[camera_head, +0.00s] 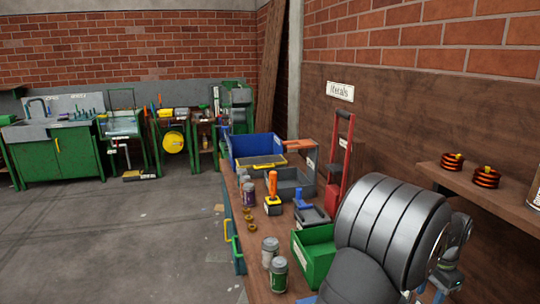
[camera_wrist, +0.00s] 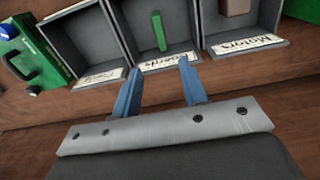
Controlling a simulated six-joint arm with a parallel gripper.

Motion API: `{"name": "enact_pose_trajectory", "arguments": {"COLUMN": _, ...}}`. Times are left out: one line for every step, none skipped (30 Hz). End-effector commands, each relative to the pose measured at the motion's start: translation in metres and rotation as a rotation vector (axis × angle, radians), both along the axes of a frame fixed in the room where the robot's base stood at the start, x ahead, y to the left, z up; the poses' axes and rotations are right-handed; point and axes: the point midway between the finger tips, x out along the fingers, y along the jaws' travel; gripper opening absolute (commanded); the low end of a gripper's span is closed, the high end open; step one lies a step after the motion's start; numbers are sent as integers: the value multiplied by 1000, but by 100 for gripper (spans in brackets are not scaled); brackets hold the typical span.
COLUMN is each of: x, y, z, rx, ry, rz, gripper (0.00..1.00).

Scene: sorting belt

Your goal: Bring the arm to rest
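My gripper (camera_wrist: 156,78) shows in the wrist view with its two blue fingers spread apart and nothing between them. Its fingertips point toward the front of a grey middle bin (camera_wrist: 186,33) with a white label and a green block (camera_wrist: 159,31) inside; I cannot tell the distance. In the head view my dark grey, ribbed arm fills the lower right. It hides part of the bench there, and the gripper's fingers cannot be made out clearly.
In the wrist view, a left grey bin (camera_wrist: 61,44) looks empty and a right bin (camera_wrist: 206,16) holds a brown block (camera_wrist: 236,7). The head view shows a green bin (camera_head: 314,268), jars (camera_head: 278,275), a blue crate (camera_head: 235,149) and a shelf (camera_head: 490,193) beside my arm.

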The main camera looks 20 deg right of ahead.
Motion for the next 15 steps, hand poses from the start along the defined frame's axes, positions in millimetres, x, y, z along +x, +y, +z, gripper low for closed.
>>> {"name": "enact_pose_trajectory", "arguments": {"x": 1, "y": 10, "z": 2, "rx": 0, "ry": 0, "rz": 2, "gripper": 39}}
{"name": "enact_pose_trajectory", "arguments": {"x": 1, "y": 16, "z": 2, "rx": 1, "ry": 0, "rz": 2, "gripper": 39}}
{"name": "enact_pose_trajectory", "arguments": {"x": 1, "y": 24, "z": 2, "rx": 1, "ry": 1, "rz": 3, "gripper": 39}}
{"name": "enact_pose_trajectory", "arguments": {"x": 1, "y": 29, "z": 2, "rx": 1, "ry": 0, "rz": 3, "gripper": 39}}
{"name": "enact_pose_trajectory", "arguments": {"x": 0, "y": 35, "z": 2, "rx": 1, "ry": 0, "rz": 3, "gripper": 39}}
{"name": "enact_pose_trajectory", "arguments": {"x": 0, "y": 42, "z": 2, "rx": 0, "ry": 0, "rz": 2, "gripper": 39}}
{"name": "enact_pose_trajectory", "arguments": {"x": 0, "y": 47, "z": 3, "rx": 0, "ry": 0, "rz": 2, "gripper": 39}}
{"name": "enact_pose_trajectory", "arguments": {"x": 0, "y": 53, "z": 2, "rx": 1, "ry": 1, "rz": 2, "gripper": 39}}
{"name": "enact_pose_trajectory", "arguments": {"x": -1, "y": 60, "z": 3, "rx": 0, "ry": 0, "rz": 2, "gripper": 39}}
{"name": "enact_pose_trajectory", "arguments": {"x": -1, "y": 66, "z": 3, "rx": 1, "ry": 0, "rz": 2, "gripper": 39}}
{"name": "enact_pose_trajectory", "arguments": {"x": -2, "y": 71, "z": 3, "rx": 0, "ry": 0, "rz": 2, "gripper": 39}}
{"name": "enact_pose_trajectory", "arguments": {"x": -2, "y": 78, "z": 3, "rx": 0, "ry": 0, "rz": 2, "gripper": 39}}
{"name": "enact_pose_trajectory", "arguments": {"x": -3, "y": 84, "z": 2, "rx": 1, "ry": 1, "rz": 2, "gripper": 39}}
{"name": "enact_pose_trajectory", "arguments": {"x": -4, "y": 90, "z": 2, "rx": 1, "ry": 0, "rz": 2, "gripper": 39}}
{"name": "enact_pose_trajectory", "arguments": {"x": -5, "y": 97, "z": 2, "rx": 0, "ry": 0, "rz": 2, "gripper": 39}}
